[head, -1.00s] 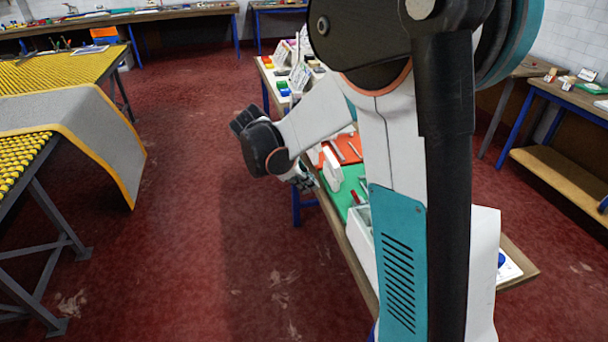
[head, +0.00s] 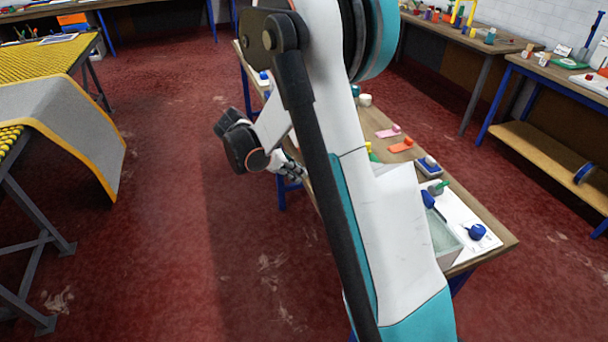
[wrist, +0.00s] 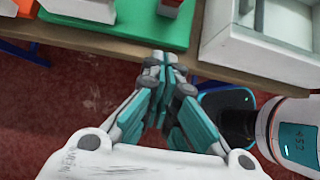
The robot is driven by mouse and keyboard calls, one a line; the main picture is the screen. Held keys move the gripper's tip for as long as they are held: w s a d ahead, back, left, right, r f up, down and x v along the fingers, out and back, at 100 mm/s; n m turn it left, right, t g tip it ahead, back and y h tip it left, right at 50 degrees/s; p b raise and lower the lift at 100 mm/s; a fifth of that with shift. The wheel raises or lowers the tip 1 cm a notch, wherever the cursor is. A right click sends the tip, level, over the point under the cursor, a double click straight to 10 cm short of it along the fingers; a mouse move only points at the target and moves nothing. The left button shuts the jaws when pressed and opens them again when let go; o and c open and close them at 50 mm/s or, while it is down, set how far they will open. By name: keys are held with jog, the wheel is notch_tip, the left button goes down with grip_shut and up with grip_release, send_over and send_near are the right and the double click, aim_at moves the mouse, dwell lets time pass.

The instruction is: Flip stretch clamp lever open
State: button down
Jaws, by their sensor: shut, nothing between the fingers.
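My gripper (wrist: 163,62) is shut and empty in the wrist view, its teal fingertips together over the front edge of a wooden bench (wrist: 230,76). In the head view my gripper (head: 290,170) is small, beside the bench's left edge. A green mat (wrist: 115,28) lies on the bench beyond the fingertips. No clamp lever can be clearly made out. My arm hides the middle of the bench in the head view.
A white open box (wrist: 218,30) stands right of the mat, an orange board (wrist: 32,8) left. Red floor between is clear.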

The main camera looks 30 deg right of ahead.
jog(key=d+f+b, duration=0.1)
jog(key=d, duration=0.1)
jog(key=s+d+f+b, duration=0.1)
jog(key=d+f, duration=0.1)
jog(key=d, duration=0.1)
jog(key=s+d+f+b, duration=0.1)
jog(key=d+f, duration=0.1)
jog(key=shift+d+f, duration=0.15)
jog(key=shift+s+d+r+b, duration=0.1)
jog(key=shift+d+r+b, duration=0.25)
jog(key=shift+d, duration=0.25)
jog(key=shift+r, duration=0.15)
